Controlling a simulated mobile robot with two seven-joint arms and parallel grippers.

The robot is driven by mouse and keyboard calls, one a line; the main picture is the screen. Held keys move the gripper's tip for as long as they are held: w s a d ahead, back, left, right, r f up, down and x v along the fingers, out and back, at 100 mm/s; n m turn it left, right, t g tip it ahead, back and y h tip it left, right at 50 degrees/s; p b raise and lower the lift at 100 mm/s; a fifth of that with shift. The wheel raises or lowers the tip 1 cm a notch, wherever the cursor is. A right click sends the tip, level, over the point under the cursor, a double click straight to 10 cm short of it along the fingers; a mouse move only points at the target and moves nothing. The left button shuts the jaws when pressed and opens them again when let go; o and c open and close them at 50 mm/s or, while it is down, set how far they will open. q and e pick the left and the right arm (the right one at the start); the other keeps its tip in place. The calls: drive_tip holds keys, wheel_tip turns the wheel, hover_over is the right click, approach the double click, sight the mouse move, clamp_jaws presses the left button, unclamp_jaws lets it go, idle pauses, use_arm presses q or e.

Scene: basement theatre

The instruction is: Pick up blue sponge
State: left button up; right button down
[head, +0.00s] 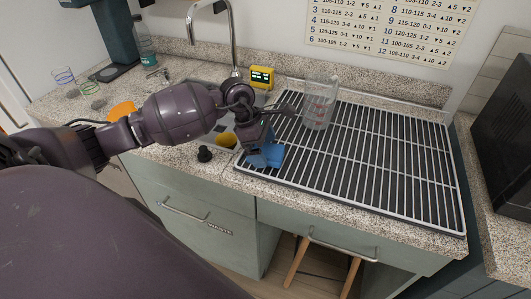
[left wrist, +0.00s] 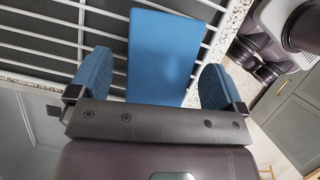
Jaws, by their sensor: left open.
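A flat blue sponge (head: 276,153) lies on the white wire drying rack at its front left corner. In the left wrist view the sponge (left wrist: 163,52) is a blue rectangle between and beyond the two blue finger pads. My left gripper (head: 265,146) is right at the sponge, reaching down over the rack edge. In the left wrist view the left gripper (left wrist: 156,64) is open, with a gap on each side of the sponge. In the head view the gripper partly hides the sponge. My right gripper is not in view.
The drying rack (head: 385,150) fills the right part of the counter. A clear measuring beaker (head: 320,104) stands on it. A yellow timer (head: 261,77) sits behind, near the faucet (head: 233,40).

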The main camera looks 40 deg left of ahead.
use_arm(q)
drive_tip(key=shift+w+d+f, duration=0.1)
drive_tip(key=shift+d+f, duration=0.15)
drive_tip(key=shift+f, duration=0.45)
drive_tip(key=c, duration=1)
